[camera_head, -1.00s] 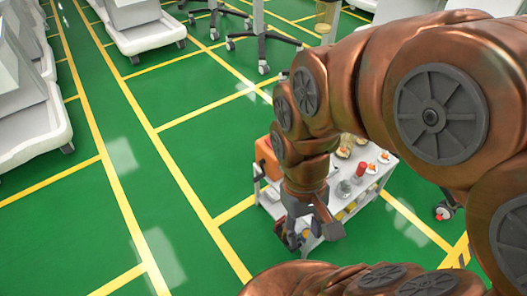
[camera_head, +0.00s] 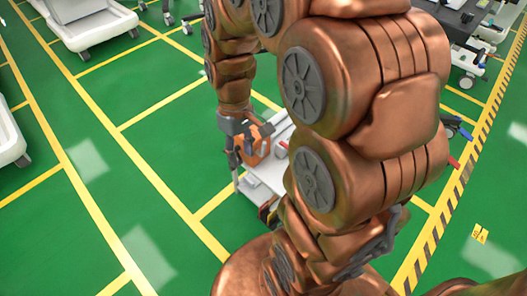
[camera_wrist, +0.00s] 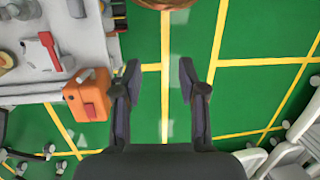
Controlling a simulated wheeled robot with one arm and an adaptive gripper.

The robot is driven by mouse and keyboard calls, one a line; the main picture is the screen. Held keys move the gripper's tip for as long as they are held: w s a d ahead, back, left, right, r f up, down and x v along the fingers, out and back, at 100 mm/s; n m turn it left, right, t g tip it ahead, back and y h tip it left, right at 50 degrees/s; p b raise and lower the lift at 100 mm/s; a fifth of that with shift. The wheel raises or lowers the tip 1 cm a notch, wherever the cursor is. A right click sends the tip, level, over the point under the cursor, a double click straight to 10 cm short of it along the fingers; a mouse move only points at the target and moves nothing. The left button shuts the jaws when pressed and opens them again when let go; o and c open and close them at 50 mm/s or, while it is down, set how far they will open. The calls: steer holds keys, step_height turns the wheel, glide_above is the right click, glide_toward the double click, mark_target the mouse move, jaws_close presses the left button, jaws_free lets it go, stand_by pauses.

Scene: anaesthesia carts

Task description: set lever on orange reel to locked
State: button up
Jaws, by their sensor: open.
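An orange boxy thing, likely the orange reel (camera_head: 255,148), is at the near left end of a small white cart. It also shows in the wrist view (camera_wrist: 84,97), left of my gripper (camera_wrist: 159,68), with a red patch low on its face and a grey part on top. I cannot make out the lever or its setting. My gripper is open and empty, with green floor between its fingers. In the head view my gripper (camera_head: 246,145) overlaps the orange thing, but the wrist view shows it beside and apart from it.
The white cart top (camera_wrist: 90,50) holds a red-handled item (camera_wrist: 49,52) and other small things. My arm hides much of the cart in the head view. White carts (camera_head: 95,25) stand at the far left. Green floor left of the cart is clear.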

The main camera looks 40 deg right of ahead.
steer(key=w+d+f+n+b, duration=0.1)
steer(key=w+d+f+b, duration=0.2)
steer(key=w+d+f, duration=0.6)
steer(key=t+b, duration=0.1)
steer(key=t, duration=0.1)
glide_toward(263, 154)
steer(key=shift+w+d+f+n+y, duration=0.4)
steer(key=shift+w+d+f, duration=0.05)
steer(key=shift+d, duration=0.05)
steer(key=shift+s+a+f+b, duration=0.1)
steer(key=shift+a+f+b, duration=0.15)
steer(key=shift+f, duration=1.05)
steer(key=shift+s+a+f+b, duration=0.15)
steer(key=shift+f+b, duration=0.1)
steer(key=shift+f, duration=1)
steer(key=shift+a+f+b, duration=0.2)
steer(key=shift+f+b, duration=0.05)
steer(key=shift+f, duration=1.05)
jaws_close()
